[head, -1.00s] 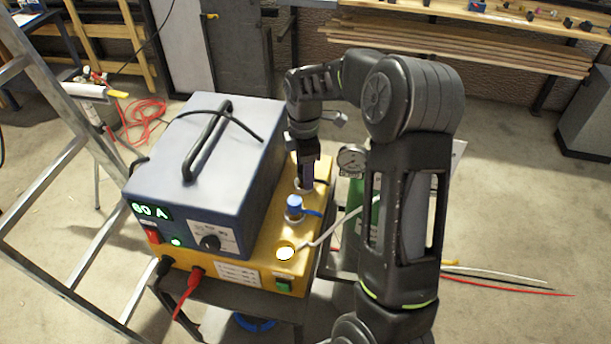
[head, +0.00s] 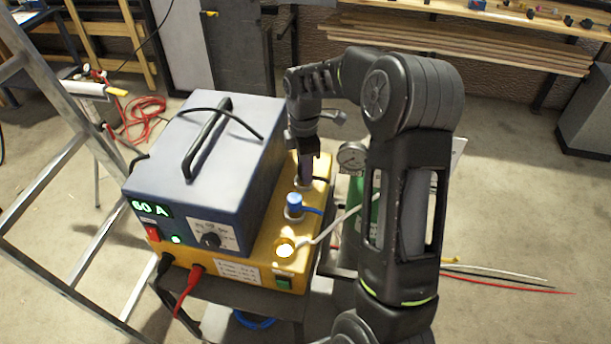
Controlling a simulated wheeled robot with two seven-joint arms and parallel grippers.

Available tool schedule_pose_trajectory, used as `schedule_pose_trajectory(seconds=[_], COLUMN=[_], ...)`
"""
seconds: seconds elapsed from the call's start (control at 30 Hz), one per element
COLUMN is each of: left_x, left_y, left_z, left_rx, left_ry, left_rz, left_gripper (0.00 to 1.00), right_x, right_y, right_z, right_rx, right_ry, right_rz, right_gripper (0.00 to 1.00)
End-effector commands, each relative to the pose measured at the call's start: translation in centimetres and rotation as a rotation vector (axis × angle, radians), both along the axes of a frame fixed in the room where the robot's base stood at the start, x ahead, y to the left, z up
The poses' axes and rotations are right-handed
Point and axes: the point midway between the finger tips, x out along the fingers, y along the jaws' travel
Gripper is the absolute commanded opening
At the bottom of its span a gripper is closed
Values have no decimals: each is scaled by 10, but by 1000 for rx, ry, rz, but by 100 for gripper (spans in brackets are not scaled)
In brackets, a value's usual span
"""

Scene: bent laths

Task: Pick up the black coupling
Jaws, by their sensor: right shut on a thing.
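My right gripper (head: 305,168) points down at the far end of the yellow box's top (head: 266,262), beside the blue-grey power unit. It is shut on the black coupling, a small dark upright piece (head: 305,178) at the far end of the row of sockets. The fingers hide most of it, and I cannot tell whether it still sits in its socket. A blue coupling (head: 295,199) stands in the socket nearer to me, just in front of the gripper. My left gripper is out of view.
The power unit (head: 205,165) with its handle stands close left of the gripper. A bright round socket (head: 285,250) with a pale cable is at the near end. A gauge (head: 352,156) and green cylinder stand behind my right arm. A ladder (head: 75,160) is at left.

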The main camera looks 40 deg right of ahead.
Motion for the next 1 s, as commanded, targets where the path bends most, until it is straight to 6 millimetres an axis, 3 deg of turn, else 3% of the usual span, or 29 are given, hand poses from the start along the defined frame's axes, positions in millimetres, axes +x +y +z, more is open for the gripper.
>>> schedule_pose_trajectory(seconds=[0.3, 0.77, 1.0], left_x=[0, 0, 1], left_y=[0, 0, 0], left_z=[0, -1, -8], left_rx=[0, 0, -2], left_ry=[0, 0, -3], left_rz=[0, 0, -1], left_gripper=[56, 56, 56], right_x=[0, 0, 2], right_y=[0, 0, 0], right_z=[0, 4, 36], right_rx=[0, -1, -2], right_ry=[0, -2, -6], right_rz=[0, 0, 1], right_gripper=[0, 0, 0])
